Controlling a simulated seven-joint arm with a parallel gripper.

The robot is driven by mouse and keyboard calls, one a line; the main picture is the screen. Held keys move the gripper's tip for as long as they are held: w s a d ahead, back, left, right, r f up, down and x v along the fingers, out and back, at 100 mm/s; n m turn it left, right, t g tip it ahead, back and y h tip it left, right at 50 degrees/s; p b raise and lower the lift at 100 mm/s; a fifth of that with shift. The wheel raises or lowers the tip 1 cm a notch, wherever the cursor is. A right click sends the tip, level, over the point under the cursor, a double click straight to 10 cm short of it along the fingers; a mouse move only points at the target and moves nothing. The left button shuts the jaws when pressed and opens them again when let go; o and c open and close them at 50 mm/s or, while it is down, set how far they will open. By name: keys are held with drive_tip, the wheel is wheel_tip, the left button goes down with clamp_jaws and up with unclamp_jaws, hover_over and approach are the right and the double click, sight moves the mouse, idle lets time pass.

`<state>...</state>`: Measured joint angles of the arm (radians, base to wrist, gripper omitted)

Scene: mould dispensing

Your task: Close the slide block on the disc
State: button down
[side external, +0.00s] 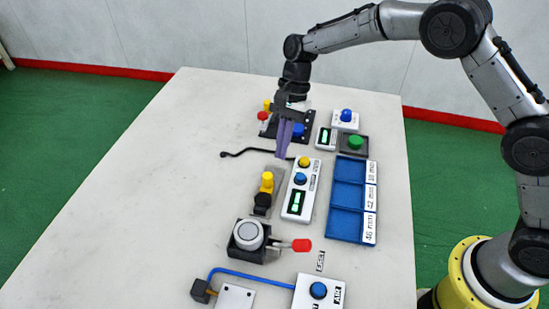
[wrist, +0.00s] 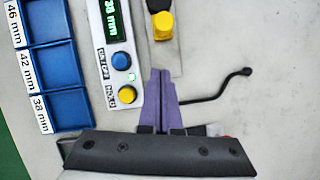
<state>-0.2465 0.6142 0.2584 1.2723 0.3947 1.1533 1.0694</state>
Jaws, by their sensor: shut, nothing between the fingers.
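A light grey disc (side external: 248,233) sits in a black block (side external: 249,252) near the front of the table in the side external view. A lever with a red handle (side external: 301,245) sticks out to its right. I cannot tell which part is the slide block. The disc and its block are out of the wrist view. My gripper (side external: 281,155) has purple fingers pointing down, well behind the disc, above the table beside the display box. In the wrist view my gripper (wrist: 160,72) is shut and empty, its fingertips together below the yellow knob.
A display box (side external: 300,190) with yellow and blue buttons stands beside a blue tray (side external: 350,158) with labelled compartments. A yellow-and-black piece (side external: 265,190) on a grey plate lies between gripper and disc. A black hooked wire (side external: 240,152) lies at left. The table's left side is clear.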

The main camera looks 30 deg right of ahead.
drive_tip(key=d+r+t, duration=0.1)
drive_tip(key=d+r, duration=0.2)
drive_tip(key=r, duration=0.6)
drive_tip(key=d+r+t, duration=0.1)
drive_tip(key=d+r, duration=0.2)
drive_tip(key=r, duration=0.6)
drive_tip(key=s+d+r+n+t, duration=0.1)
drive_tip(key=s+d+r+t, duration=0.3)
drive_tip(key=s+r, duration=0.55)
drive_tip(key=s+d+f+n+t+h, duration=0.1)
drive_tip(key=s+d+n, duration=0.15)
drive_tip(key=s, duration=0.45)
drive_tip(key=s+d+f+n+h, duration=0.1)
drive_tip(key=s+d, duration=0.3)
drive_tip(key=s, duration=0.3)
drive_tip(key=s+d+f+n+t+h, duration=0.1)
drive_tip(key=s+d+f+n, duration=0.2)
drive_tip(key=s+f+n, duration=0.3)
wheel_tip(320, 180, down, 3)
drive_tip(key=shift+s+f+n+h, duration=0.15)
drive_tip(key=shift+s+n+h, duration=0.2)
drive_tip(key=shift+n, duration=0.2)
